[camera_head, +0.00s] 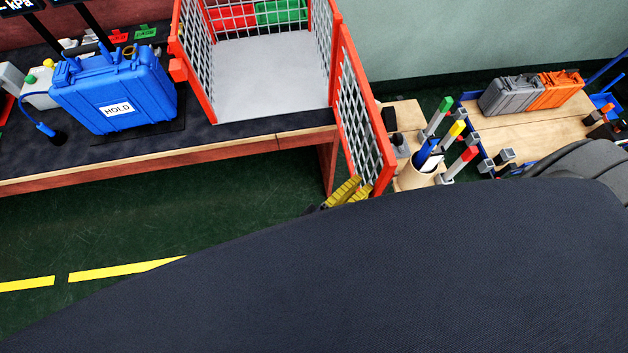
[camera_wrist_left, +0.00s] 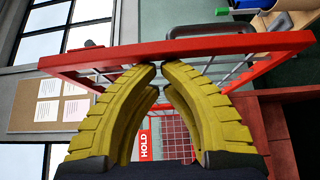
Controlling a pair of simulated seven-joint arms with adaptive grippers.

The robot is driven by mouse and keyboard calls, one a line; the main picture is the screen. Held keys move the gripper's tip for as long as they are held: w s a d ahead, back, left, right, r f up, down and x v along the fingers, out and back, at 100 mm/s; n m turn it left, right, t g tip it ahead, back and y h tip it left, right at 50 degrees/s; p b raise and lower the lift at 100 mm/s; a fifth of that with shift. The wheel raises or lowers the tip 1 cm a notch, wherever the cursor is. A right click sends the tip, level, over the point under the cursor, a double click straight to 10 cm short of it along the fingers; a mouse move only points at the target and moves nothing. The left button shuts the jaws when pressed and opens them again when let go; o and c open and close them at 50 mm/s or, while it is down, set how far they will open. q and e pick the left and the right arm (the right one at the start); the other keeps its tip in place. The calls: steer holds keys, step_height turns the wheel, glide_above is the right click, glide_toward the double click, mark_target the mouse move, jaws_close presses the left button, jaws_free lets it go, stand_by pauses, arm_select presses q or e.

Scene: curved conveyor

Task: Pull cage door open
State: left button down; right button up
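The cage door (camera_head: 365,115) is a red frame with white mesh. In the head view it stands swung out from the red cage (camera_head: 205,75), toward the front right, and the cage front is uncovered. My left gripper (camera_head: 348,192) has yellow ribbed fingers at the door's lower free end, on its left side. In the left wrist view the fingertips (camera_wrist_left: 160,66) come together against the red door frame (camera_wrist_left: 215,46); no door bar shows clearly clamped between them. The large dark arm link in front hides part of the gripper and floor. My right gripper is out of view.
A blue case (camera_head: 115,90) marked HOLD stands on the dark-topped bench (camera_head: 225,132) left of the cage. Right of the door are a cup of pens (camera_head: 418,178), coloured-handled tools, and a wooden table (camera_head: 530,130) with grey and orange cases. Green floor lies before the bench.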

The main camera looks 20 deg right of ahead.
arm_select(q)
steer(key=shift+a, duration=0.1)
steer(key=v, duration=0.7)
